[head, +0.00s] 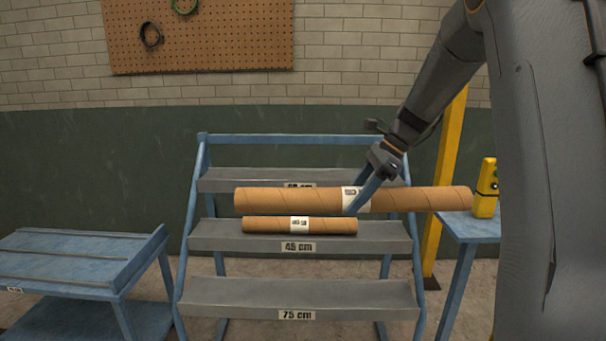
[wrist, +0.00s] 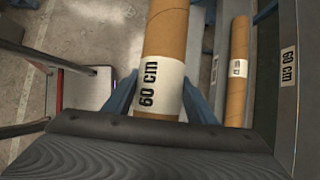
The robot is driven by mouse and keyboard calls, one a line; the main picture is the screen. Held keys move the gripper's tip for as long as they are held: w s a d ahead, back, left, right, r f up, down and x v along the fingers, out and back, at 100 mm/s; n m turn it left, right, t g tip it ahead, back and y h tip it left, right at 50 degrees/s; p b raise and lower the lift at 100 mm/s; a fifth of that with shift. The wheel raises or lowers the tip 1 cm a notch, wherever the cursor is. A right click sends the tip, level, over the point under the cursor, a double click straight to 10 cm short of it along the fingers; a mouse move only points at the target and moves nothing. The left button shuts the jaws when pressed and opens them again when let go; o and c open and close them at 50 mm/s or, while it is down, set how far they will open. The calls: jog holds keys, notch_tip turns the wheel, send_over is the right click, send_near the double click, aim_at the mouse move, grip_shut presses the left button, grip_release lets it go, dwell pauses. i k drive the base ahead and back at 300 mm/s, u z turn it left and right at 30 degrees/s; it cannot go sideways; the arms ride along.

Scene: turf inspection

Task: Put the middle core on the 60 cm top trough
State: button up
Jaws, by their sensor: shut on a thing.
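My gripper (head: 358,200) is shut around a long brown cardboard core (head: 285,200) at its white label. In the wrist view the core (wrist: 166,35) lies between the blue fingers (wrist: 160,98) and its label reads 60 cm. The core is held level, in front of the rack. In the head view it overlaps the lower edge of the top trough (head: 245,181) and partly hides that trough's label. The wrist view shows a 60 cm label on a trough (wrist: 288,98). A shorter core (head: 265,225) lies on the 45 cm middle trough (head: 215,236).
The bottom trough (head: 240,291), labelled 75 cm, is empty. A blue slanted table (head: 75,258) stands at the left. At the right, a yellow device (head: 486,190) stands on a blue stand (head: 470,228), near a yellow post (head: 444,170) and the held core's right end.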

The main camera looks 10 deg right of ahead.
aim_at(314, 177)
jog(key=u, duration=0.05)
jog(key=i, duration=1.65)
